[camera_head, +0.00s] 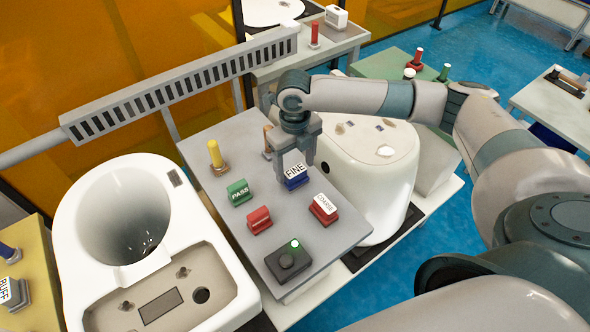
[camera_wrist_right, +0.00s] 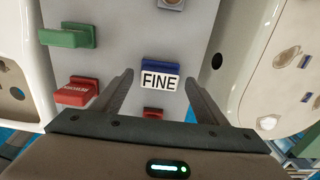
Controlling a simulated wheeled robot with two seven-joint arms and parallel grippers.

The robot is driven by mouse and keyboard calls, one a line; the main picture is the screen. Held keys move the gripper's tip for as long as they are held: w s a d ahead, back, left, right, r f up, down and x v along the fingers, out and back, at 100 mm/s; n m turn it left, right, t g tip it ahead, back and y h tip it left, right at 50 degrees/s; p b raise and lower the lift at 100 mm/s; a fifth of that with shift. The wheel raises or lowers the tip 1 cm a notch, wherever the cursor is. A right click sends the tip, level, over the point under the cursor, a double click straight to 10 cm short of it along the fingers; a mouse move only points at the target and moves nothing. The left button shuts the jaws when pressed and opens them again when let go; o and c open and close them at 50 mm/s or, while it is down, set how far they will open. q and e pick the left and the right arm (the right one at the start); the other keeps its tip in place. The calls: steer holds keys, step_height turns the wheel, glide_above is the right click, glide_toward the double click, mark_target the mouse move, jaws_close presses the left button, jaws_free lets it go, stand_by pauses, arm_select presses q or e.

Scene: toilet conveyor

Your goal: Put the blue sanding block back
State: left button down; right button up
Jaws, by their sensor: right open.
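The blue sanding block (camera_head: 296,183) with a white FINE label stands on the grey table between the two toilets. My right gripper (camera_head: 295,164) is open and points down at it, with its fingers around or just above the block. In the right wrist view the block (camera_wrist_right: 161,67) shows between the two open fingers (camera_wrist_right: 159,75), with gaps on both sides, so it is not gripped. How far the fingertips are above the table is hard to tell. My left gripper is not in view.
On the grey table (camera_head: 222,137) are a green PASS block (camera_head: 239,192), a red block (camera_head: 259,220), a red-and-white COARSE block (camera_head: 323,208), a yellow-handled tool (camera_head: 215,155) and a dark button box (camera_head: 288,258). White toilets stand on the left (camera_head: 185,235) and right (camera_head: 372,170).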

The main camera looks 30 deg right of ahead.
mark_target(295, 170)
step_height(295, 170, up, 10)
steer(key=b, duration=0.2)
steer(key=shift+b, duration=0.3)
stand_by(0.5)
